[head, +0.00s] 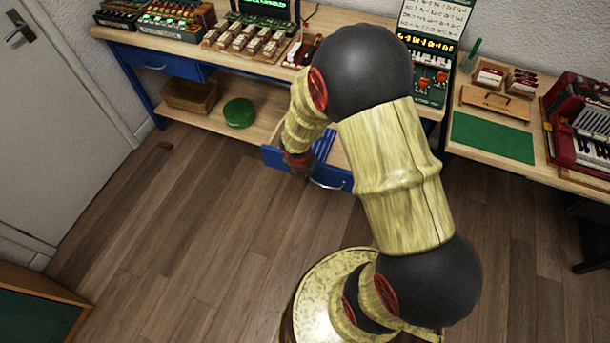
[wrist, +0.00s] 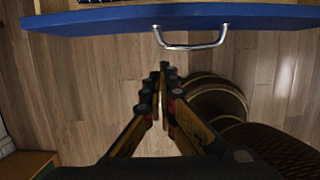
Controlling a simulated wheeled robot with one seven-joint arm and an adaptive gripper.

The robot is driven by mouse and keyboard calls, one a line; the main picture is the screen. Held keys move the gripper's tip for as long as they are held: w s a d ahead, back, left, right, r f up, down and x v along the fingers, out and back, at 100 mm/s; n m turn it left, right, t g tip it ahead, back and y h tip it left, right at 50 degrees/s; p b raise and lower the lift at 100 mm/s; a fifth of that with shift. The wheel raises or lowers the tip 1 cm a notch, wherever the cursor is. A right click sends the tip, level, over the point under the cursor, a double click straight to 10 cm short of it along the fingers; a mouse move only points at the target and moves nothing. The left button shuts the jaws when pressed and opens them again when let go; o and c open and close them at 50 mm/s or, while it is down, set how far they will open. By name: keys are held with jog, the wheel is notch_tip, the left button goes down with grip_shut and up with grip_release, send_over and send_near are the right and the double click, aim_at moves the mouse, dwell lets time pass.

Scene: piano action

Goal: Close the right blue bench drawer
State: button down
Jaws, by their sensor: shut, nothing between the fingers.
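The right blue bench drawer (head: 335,178) stands pulled out from under the bench in the head view, with part of its inside showing. Its blue front (wrist: 95,22) crosses the top of the wrist view, with a curved metal handle (wrist: 192,45). My gripper (head: 297,166) is on the room side of the drawer, by the left part of its front in the head view. In the wrist view my gripper (wrist: 163,72) is shut and empty, its fingertips just short of the handle's left end. I cannot tell whether they touch. My arm hides part of the drawer.
The left blue drawer (head: 160,62) looks shut. A basket (head: 190,95) and a green round object (head: 239,113) sit on the bench's lower shelf (head: 268,122). A side table with a green mat (head: 493,138) and a red accordion (head: 580,125) stands right. Floor in front is clear.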

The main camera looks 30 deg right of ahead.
jog(key=w+d+f+b, duration=0.1)
jog(key=f, duration=0.1)
jog(key=w+d+f+b, duration=0.1)
jog(key=d, duration=0.1)
jog(key=w+d+f+b, duration=0.1)
jog(key=f, duration=0.1)
jog(key=shift+w+d+f, duration=0.15)
jog(key=shift+w+f, duration=0.05)
jog(key=shift+f, duration=0.15)
